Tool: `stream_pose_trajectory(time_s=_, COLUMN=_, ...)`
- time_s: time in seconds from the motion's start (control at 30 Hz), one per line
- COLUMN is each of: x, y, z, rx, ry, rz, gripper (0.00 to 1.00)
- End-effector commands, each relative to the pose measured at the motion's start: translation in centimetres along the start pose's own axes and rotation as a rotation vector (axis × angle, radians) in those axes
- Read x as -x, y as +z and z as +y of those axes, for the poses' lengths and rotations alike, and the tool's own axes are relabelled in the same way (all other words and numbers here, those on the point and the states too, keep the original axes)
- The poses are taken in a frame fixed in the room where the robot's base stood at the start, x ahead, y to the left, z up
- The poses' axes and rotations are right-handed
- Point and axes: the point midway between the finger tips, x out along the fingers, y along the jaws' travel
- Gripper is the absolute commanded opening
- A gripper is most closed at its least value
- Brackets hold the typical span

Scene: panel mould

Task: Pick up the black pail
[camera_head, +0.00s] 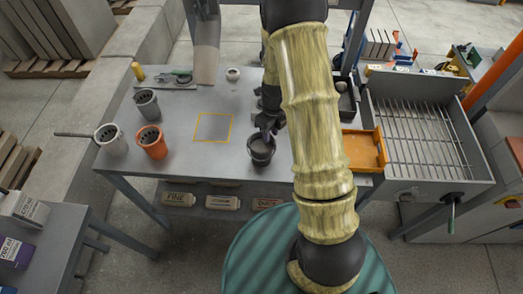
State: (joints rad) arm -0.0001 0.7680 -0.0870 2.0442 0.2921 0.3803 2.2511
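A black pail (261,152) stands upright on the grey table, right of the yellow outlined square. My gripper (265,133) is just above and behind it, with its dark fingers at the pail's far rim. The fingers overlap the rim in the picture. I cannot tell whether they touch it or grip it. My arm hides part of the table to the right of the pail.
A dark grey pail (147,104), a white pail (111,140) and an orange pail (152,143) stand on the left of the table (190,165). An orange tray (362,150) lies at right. The yellow square (213,128) is empty.

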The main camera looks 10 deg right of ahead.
Motion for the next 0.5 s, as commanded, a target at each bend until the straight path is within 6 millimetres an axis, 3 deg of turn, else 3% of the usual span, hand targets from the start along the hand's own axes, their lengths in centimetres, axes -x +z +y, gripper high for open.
stream_pose_trajectory(time_s=0.5, x=-1.07, y=0.02, z=0.04, rx=0.0, ry=0.0, rz=0.0, gripper=0.28)
